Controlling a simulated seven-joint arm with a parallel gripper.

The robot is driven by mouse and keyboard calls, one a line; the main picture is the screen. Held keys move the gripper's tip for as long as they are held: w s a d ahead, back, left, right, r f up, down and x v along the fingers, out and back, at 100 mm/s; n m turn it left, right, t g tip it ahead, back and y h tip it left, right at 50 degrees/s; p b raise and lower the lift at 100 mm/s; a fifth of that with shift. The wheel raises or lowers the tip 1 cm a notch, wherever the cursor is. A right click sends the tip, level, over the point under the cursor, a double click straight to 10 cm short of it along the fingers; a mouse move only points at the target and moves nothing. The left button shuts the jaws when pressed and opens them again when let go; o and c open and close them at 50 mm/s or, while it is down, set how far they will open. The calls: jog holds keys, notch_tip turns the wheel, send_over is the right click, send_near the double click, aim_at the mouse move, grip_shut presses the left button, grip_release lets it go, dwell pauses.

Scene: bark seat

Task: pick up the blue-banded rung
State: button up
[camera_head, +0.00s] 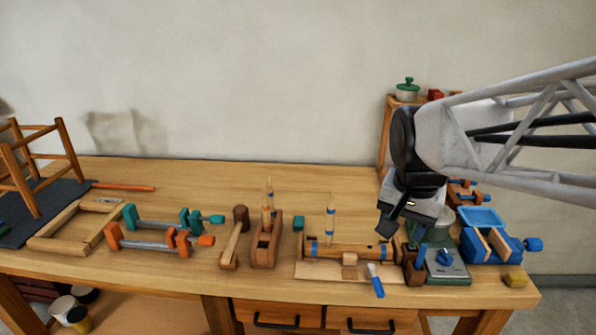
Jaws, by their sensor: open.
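A slim pale upright rung with a blue band (330,213) stands at the horizontal wooden piece, right of the bench's middle. The horizontal wooden piece (350,251) also carries blue bands near its ends and lies on a pale board. Slim upright rungs (267,205) stand in a wooden box to the left, with small blue marks on them. My gripper (408,226) is open and hangs to the right of the upright banded rung, apart from it, above the right end of the horizontal piece. Its far finger is partly hidden.
Left of the box (265,250) lie a mallet (235,238), clamps (155,242) and a wooden frame (75,228). A brush (376,282) lies in front of the horizontal piece. A blue vise (490,246) stands at right. The bench's back strip is mostly clear.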

jog(key=w+a+r+m, duration=0.1)
jog(key=w+a+m, duration=0.15)
jog(key=w, duration=0.25)
jog(key=w+a+m, duration=0.1)
jog(key=w+a, duration=0.2)
jog(key=w, duration=0.2)
jog(key=m+g, duration=0.2)
jog(key=m, duration=0.8)
send_over(268, 183)
jog(key=f, duration=0.8)
jog(key=shift+w+d+f, duration=0.25)
jog(key=shift+d, duration=0.1)
jog(key=shift+w+a+f, duration=0.15)
jog(key=shift+w+a, duration=0.05)
jog(key=shift+a, duration=0.2)
jog(key=shift+f, duration=1.3)
jog(key=shift+s+f, duration=0.1)
jog(key=shift+f, duration=2.5)
